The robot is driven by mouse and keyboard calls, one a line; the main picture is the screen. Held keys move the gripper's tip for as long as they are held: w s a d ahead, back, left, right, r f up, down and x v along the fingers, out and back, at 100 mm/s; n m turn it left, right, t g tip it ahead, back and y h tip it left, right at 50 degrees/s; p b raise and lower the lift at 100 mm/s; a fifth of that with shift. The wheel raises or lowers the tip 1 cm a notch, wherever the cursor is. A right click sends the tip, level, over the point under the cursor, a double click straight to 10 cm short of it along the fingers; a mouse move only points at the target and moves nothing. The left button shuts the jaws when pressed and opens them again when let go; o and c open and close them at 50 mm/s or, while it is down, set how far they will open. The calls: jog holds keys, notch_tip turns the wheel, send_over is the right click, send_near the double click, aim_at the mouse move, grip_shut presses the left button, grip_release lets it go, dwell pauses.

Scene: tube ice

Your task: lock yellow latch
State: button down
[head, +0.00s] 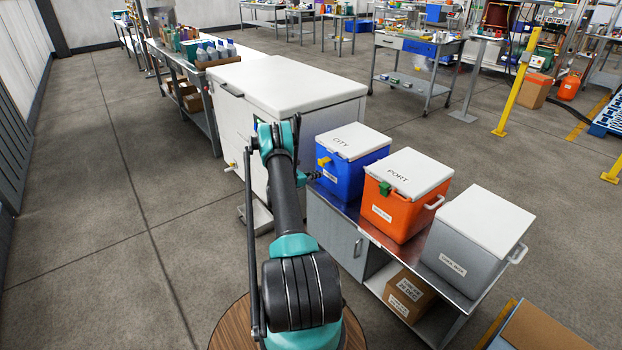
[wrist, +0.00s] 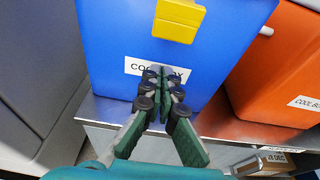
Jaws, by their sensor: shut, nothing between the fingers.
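The yellow latch (head: 323,161) is on the front of the blue cool box (head: 352,170), whose white lid reads CITY and looks closed. In the wrist view the yellow latch (wrist: 177,20) hangs over the upper front of the blue box (wrist: 110,45), above its COOL BOX label. I cannot tell whether the latch is fastened. My gripper (wrist: 163,72) is shut and empty, with its fingertips in front of the label, below the latch. It covers part of the label. In the head view my gripper (head: 314,176) is small and mostly hidden by my arm, close to the blue box's front.
An orange cool box (head: 398,215) marked PORT, with a green latch (head: 385,188), stands right of the blue one. A grey cool box (head: 466,245) stands further right on the same metal bench (head: 372,232). A large white chest (head: 290,85) stands behind and to the left.

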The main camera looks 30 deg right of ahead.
aim_at(325, 161)
jog(key=shift+a+r, duration=0.15)
jog(key=shift+r, duration=0.7)
jog(key=shift+a+r, duration=0.1)
jog(key=shift+r, duration=0.75)
